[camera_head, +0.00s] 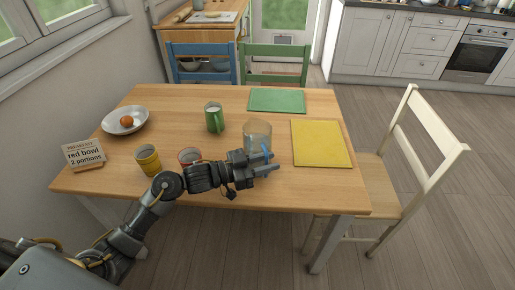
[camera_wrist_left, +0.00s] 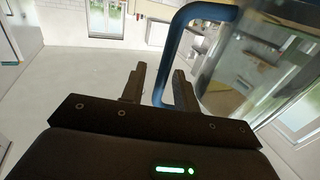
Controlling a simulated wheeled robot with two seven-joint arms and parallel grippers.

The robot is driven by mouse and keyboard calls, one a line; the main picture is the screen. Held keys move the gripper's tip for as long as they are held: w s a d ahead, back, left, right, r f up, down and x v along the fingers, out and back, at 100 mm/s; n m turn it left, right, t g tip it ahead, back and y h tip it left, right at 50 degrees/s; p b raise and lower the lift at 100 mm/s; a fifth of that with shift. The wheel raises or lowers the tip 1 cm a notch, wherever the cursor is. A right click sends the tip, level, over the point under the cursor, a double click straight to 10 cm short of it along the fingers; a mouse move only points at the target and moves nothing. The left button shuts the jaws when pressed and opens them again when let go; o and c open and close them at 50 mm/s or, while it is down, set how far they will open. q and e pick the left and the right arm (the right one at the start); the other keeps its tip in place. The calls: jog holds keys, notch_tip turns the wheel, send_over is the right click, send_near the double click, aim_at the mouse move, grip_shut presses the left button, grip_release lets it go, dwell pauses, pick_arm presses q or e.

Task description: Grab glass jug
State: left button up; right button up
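The glass jug (camera_head: 257,130) is clear and stands on the wooden table, left of the yellow mat. In the left wrist view the jug's glass body (camera_wrist_left: 235,72) fills the upper right, and its blue handle (camera_wrist_left: 172,48) runs down toward the fingers. My left gripper (camera_head: 270,166) is at the near side of the jug. In the wrist view the left gripper (camera_wrist_left: 158,88) is open, its fingers apart, with the lower part of the handle showing between them, close to the right finger. Whether it touches is unclear. My right gripper is not in view.
A red cup (camera_head: 188,155) and a yellow cup (camera_head: 148,160) stand left of the gripper. A green mug (camera_head: 214,120) is behind.

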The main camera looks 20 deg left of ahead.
pick_arm(q)
jog(key=shift+c, duration=0.2)
grip_shut()
dwell(0.9)
jog(key=shift+r, duration=0.15)
dwell(0.4)
